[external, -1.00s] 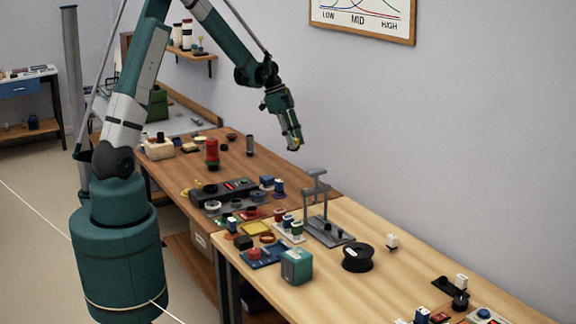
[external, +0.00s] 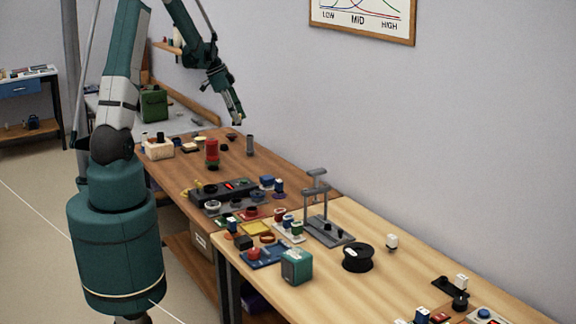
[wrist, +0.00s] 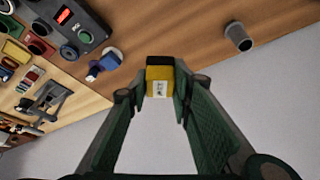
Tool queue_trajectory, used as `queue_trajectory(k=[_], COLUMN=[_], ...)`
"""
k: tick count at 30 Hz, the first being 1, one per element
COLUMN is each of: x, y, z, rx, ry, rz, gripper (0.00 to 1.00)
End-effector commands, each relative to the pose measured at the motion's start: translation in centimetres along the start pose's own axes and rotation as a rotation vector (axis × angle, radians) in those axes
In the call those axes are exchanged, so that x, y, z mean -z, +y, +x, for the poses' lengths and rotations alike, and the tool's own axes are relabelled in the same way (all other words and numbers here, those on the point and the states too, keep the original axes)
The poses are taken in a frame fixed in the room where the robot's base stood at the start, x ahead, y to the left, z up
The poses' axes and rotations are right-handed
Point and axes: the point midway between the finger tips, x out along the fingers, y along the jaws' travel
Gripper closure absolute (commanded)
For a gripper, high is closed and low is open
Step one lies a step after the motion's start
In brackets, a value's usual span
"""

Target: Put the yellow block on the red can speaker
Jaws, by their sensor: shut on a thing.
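The yellow block (wrist: 160,82) has a black end and a white label, and it sits between the fingertips in the wrist view. My gripper (wrist: 158,92) is shut on it and holds it in the air. In the external view my gripper (external: 237,120) is above the far part of the brown table, to the right of the red can speaker and higher than it. The red can speaker (external: 211,148) stands upright on that table, with a dark and green base. I cannot make it out in the wrist view.
A grey cylinder (external: 250,145) stands on the brown table right of the red can. A black device with a red display (external: 225,190) lies nearer. A metal stand (external: 318,205) and a black spool (external: 358,257) are on the lighter table. The wall is behind.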

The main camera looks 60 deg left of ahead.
Motion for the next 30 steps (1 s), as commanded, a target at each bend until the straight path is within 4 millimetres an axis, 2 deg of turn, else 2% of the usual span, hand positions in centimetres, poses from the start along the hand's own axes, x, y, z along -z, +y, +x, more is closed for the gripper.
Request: queue_trajectory(k=[1,9,15,21,30], x=[-1.2,-6.8,-9.3,-10.1,-10.1], y=[-0.5,-2.3,-2.9,-3.1,-3.1], z=[-1.1,-4.9,-6.6,-7.1,-7.0], rx=[0.009,0.052,0.070,0.076,0.076], ry=[0.000,0.001,0.001,0.001,0.001], rz=[-0.022,-0.124,-0.168,-0.183,-0.183], gripper=[0.88,0.88,0.88,0.88,0.88])
